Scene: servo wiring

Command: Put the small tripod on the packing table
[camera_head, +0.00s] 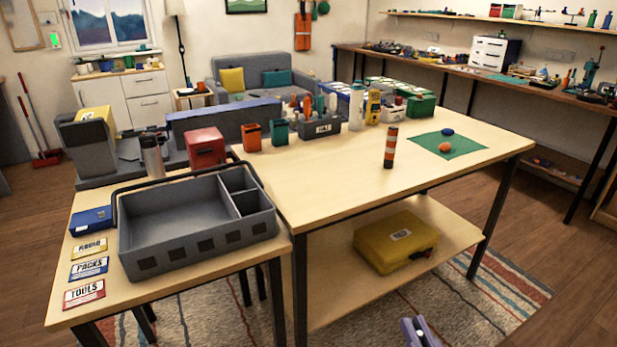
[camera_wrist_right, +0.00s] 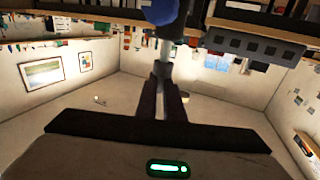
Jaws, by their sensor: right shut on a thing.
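My right gripper (camera_head: 420,330) shows at the bottom edge of the head view, low in front of the large table. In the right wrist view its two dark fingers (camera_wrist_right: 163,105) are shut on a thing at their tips. That thing, taken as the small tripod (camera_wrist_right: 162,69), shows a grey-green part, a pale rod and a blue rounded part at the top of the picture. Its legs cannot be made out, and it is hidden in the head view. The large wooden table (camera_head: 330,190) stands ahead, apart from the gripper. My left gripper is not in view.
A grey divided tray (camera_head: 165,262) fills most of the smaller table at left, beside label cards (camera_head: 88,268). The large table holds an orange-striped cylinder (camera_head: 390,147) and a green mat (camera_head: 465,145); its front middle is clear. A yellow case (camera_head: 395,240) lies on its lower shelf.

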